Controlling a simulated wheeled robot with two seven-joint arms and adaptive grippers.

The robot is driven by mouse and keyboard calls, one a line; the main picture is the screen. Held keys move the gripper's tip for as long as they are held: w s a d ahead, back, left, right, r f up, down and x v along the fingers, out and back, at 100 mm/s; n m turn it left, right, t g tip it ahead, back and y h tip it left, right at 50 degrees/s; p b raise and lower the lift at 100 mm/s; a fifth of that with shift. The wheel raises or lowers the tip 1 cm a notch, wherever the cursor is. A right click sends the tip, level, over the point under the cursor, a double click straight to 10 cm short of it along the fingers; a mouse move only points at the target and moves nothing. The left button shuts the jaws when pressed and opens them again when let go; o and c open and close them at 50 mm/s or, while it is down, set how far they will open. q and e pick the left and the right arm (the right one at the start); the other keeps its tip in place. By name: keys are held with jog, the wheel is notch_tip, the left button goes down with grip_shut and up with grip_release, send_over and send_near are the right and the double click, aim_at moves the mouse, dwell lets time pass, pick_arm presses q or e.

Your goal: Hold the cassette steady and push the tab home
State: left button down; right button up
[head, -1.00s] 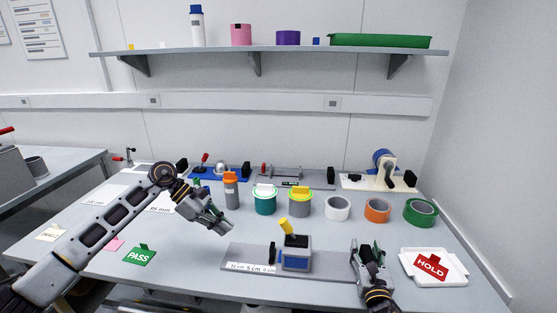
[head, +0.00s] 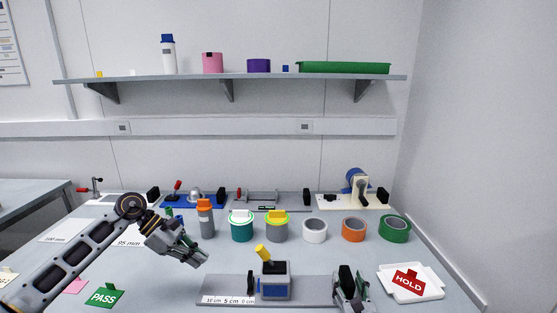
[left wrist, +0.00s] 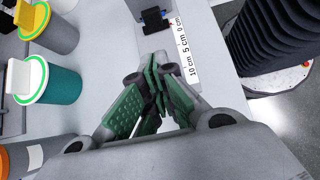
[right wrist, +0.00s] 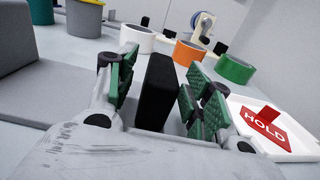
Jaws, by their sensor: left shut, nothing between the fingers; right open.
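The grey cassette (head: 275,284) with a blue front panel stands upright on a flat grey base plate (head: 314,285). The yellow tab (head: 263,254) sticks up at a tilt from its dark top. My left gripper (head: 203,260) is shut and empty, left of the cassette and apart from it. In the left wrist view its green-padded fingers (left wrist: 152,108) meet near the printed scale (left wrist: 190,60). My right gripper (head: 352,290) is right of the cassette, apart from it. The right wrist view shows its fingers (right wrist: 158,92) open on either side of a black block (right wrist: 157,84).
Another black block (head: 250,281) stands just left of the cassette. Behind are tubs, an orange-capped bottle (head: 206,217) and tape rolls, including a green one (head: 395,228). A white tray (head: 428,287) with a red HOLD sign lies right. A green PASS card (head: 104,295) lies left.

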jog(key=shift+s, duration=4)
jog(key=shift+s, duration=0.1)
